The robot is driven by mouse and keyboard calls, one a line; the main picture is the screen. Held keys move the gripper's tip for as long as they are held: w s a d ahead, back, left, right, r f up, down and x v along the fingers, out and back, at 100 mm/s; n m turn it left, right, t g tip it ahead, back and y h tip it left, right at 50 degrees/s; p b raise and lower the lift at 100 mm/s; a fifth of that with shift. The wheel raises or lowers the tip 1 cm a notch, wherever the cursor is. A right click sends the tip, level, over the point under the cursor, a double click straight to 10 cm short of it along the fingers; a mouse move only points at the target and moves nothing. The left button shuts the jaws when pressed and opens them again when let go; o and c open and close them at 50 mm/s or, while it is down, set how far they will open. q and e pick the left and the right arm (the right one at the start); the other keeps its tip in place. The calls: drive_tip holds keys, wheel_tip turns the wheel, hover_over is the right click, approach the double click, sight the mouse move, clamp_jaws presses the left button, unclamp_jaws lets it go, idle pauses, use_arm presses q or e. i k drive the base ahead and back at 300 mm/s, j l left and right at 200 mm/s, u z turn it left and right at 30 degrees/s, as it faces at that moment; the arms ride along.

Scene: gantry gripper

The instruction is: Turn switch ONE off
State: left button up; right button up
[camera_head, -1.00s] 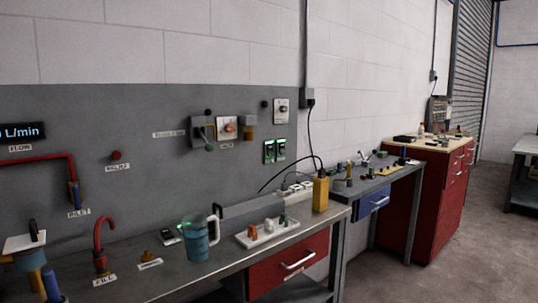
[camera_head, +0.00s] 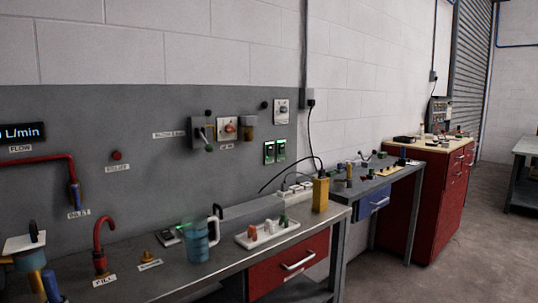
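Two small switch units with green lit faces sit side by side on the grey back panel, a left one (camera_head: 269,153) and a right one (camera_head: 281,149). Their markings are too small to read, so I cannot tell which is switch ONE. A grey plate with a knob (camera_head: 281,110) is mounted above them, and another plate with an orange knob (camera_head: 229,128) is to their left. Neither of my grippers is in view.
A metal bench (camera_head: 190,276) runs below the panel. On it stand a blue jug (camera_head: 197,243), a white tray (camera_head: 262,239), a yellow box (camera_head: 320,194) and a red hooked pipe (camera_head: 100,238). The space before the switches looks clear.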

sight(270, 148)
drive_tip(key=i+l+u, duration=0.15)
drive_tip(key=u, duration=0.3)
drive_tip(key=i+l+u, duration=0.1)
drive_tip(key=u, duration=0.35)
drive_tip(key=i+l+u, duration=0.15)
drive_tip(key=l, duration=0.15)
drive_tip(key=l+u, duration=0.1)
drive_tip(key=l, duration=0.2)
drive_tip(key=i+l+u, duration=0.15)
drive_tip(key=l, duration=0.2)
drive_tip(key=i+l, duration=0.1)
drive_tip(key=l, duration=0.3)
drive_tip(key=i+l, duration=0.1)
drive_tip(key=l, duration=0.35)
drive_tip(key=i+l+u, duration=0.1)
drive_tip(key=l, duration=0.75)
drive_tip(key=i, duration=0.05)
